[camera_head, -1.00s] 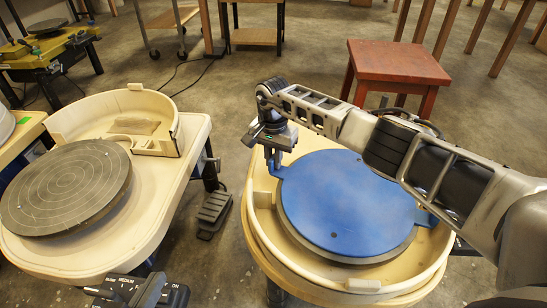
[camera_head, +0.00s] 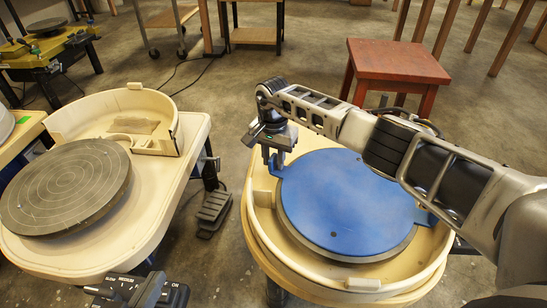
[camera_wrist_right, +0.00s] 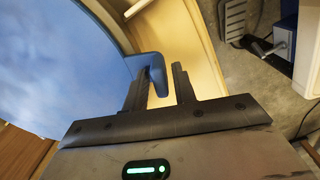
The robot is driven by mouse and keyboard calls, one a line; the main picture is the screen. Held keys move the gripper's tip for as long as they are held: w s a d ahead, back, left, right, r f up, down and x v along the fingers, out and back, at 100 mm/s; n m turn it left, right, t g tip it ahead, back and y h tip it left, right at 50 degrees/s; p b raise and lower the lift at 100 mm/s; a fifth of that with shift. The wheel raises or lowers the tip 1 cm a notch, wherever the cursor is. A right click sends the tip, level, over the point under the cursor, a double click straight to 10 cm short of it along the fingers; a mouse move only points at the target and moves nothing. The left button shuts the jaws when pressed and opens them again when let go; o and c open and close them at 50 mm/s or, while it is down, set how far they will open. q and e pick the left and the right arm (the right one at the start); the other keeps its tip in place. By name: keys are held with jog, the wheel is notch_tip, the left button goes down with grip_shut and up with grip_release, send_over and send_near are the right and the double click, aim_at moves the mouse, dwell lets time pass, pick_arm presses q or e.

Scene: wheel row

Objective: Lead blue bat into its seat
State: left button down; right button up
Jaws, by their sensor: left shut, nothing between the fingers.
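The blue bat (camera_head: 345,205) is a flat disc with small tabs at its left and right edges. It lies over the dark round wheel head (camera_head: 372,258) in the right basin. A strip of the wheel head's rim shows along the bat's near edge. I cannot tell whether the bat is flush. My right gripper (camera_head: 272,162) is at the bat's left tab. In the right wrist view, its fingers (camera_wrist_right: 160,88) are apart, on either side of the blue tab (camera_wrist_right: 153,68), with a gap beside the right finger. My left gripper is not in view.
The cream basin (camera_head: 262,235) surrounds the bat. A second wheel with a grey disc (camera_head: 65,188) stands at left, with a dark control panel (camera_head: 125,287) in front. A foot pedal (camera_head: 214,208) lies between the wheels. A red stool (camera_head: 396,62) stands behind.

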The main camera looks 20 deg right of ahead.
jog(key=shift+r, duration=0.35)
jog(key=shift+r+p, duration=1.05)
jog(key=shift+r, duration=0.35)
jog(key=o, duration=0.5)
jog(key=shift+o, duration=0.2)
jog(key=o, duration=1.1)
jog(key=shift+c, duration=0.2)
